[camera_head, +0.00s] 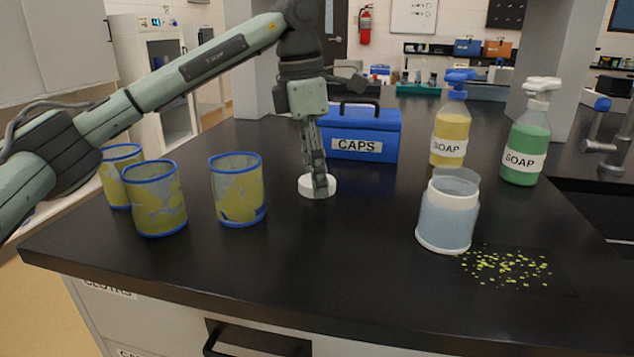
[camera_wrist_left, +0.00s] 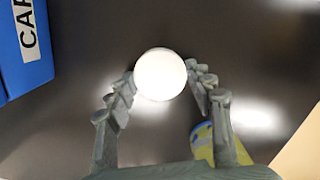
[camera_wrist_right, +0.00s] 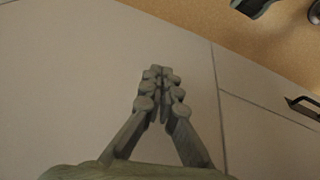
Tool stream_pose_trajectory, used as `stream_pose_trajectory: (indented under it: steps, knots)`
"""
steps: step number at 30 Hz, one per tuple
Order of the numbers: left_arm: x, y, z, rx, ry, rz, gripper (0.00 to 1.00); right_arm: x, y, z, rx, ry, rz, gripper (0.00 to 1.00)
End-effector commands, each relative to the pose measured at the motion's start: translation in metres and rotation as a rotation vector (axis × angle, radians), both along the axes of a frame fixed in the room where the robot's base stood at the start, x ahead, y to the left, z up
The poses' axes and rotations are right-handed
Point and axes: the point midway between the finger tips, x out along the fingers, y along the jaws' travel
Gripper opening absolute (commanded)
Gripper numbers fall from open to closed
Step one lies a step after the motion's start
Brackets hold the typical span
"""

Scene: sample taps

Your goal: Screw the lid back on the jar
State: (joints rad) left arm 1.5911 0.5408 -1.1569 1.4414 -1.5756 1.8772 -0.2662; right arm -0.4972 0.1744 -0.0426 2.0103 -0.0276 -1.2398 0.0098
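The round white lid (camera_head: 306,187) lies flat on the dark counter, left of the jar. In the left wrist view the lid (camera_wrist_left: 160,74) sits between the fingertips, with no clear gap on either side. My left gripper (camera_head: 321,190) points straight down and is closed around the lid's sides. The jar (camera_head: 447,222) stands upright at right, open on top, pale blue and see-through with a white band near its neck. My right gripper (camera_wrist_right: 158,72) is shut and empty in the right wrist view, over a pale cabinet front; it is out of the head view.
A blue CAPS box (camera_head: 362,134) stands just behind my left gripper. Several yellow, blue-rimmed beakers (camera_head: 238,190) stand at left. Yellow (camera_head: 451,130) and green (camera_head: 526,145) soap bottles stand behind the jar. Yellow-green bits (camera_head: 507,268) lie near the jar. Counter between lid and jar is clear.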

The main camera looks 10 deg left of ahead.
Motion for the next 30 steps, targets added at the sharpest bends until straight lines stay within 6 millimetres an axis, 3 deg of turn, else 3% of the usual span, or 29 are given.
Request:
stream_pose_trajectory:
  steps: [14, 19, 23, 30]
  knots:
    - [0.0, 0.0, 0.004, -0.001, -0.001, 0.0, 0.42, -0.002, 0.0, -0.001, 0.001, 0.003, 0.0, 0.0]
    - [0.0, -0.001, 0.021, 0.0, -0.002, 0.0, 0.42, -0.005, 0.0, -0.002, 0.0, 0.009, -0.001, 0.0]
    - [0.0, -0.001, 0.046, -0.001, -0.004, 0.0, 0.42, -0.007, 0.0, -0.001, -0.002, 0.011, -0.001, 0.0]
    - [-0.055, 0.018, 0.077, 0.002, -0.007, -0.001, 0.42, -0.005, -0.003, 0.019, -0.016, -0.002, 0.001, 0.0]
